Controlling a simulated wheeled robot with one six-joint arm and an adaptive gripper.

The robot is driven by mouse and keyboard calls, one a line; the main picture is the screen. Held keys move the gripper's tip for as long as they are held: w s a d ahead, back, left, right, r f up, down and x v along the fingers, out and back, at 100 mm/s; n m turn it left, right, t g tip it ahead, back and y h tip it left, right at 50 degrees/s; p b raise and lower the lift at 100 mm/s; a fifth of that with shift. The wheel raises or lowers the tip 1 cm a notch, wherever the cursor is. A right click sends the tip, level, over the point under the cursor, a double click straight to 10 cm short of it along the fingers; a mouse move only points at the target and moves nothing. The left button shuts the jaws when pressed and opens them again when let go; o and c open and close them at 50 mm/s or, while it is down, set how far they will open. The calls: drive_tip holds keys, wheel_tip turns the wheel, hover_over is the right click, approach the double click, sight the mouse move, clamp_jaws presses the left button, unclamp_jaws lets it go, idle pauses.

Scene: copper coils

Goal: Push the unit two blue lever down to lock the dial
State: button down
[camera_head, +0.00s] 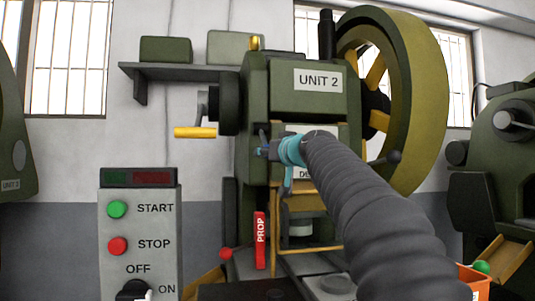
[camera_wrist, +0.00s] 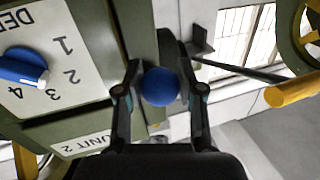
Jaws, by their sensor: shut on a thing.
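The blue lever ends in a round blue knob (camera_wrist: 160,87), which sits between the two fingers of my gripper (camera_wrist: 160,92) in the wrist view. The fingers are closed in on it from both sides. In the head view my gripper (camera_head: 264,148) is at the left front edge of the green unit 2 machine (camera_head: 283,102), and the lever is mostly hidden by it. The dial's blue pointer knob (camera_wrist: 22,68) is on a white plate with upside-down numbers in the wrist view. In the head view my arm covers most of that plate.
A yellow-handled crank (camera_head: 195,132) sticks out left of the machine. A red PROP bar (camera_head: 260,240) stands below my gripper. A grey control box (camera_head: 138,230) with START and STOP buttons is at the lower left. A large flywheel (camera_head: 425,100) is at the right.

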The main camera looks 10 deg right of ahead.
drive_tip(key=shift+w+f+b, duration=0.45)
drive_tip(key=shift+w+f, duration=0.5)
drive_tip(key=shift+w, duration=0.4)
drive_tip(key=shift+w+f+b, duration=0.45)
drive_tip(key=shift+w+f, duration=0.45)
drive_tip(key=shift+w, duration=0.4)
drive_tip(key=shift+w+f+b, duration=0.45)
drive_tip(key=shift+w+f, duration=0.5)
drive_tip(key=shift+w, duration=0.4)
drive_tip(key=shift+d+r, duration=0.1)
drive_tip(key=c, duration=0.7)
unclamp_jaws()
drive_tip(key=shift+d, duration=0.15)
drive_tip(key=shift+a, duration=0.2)
drive_tip(key=shift+s, duration=0.1)
drive_tip(key=shift+v, duration=3.95)
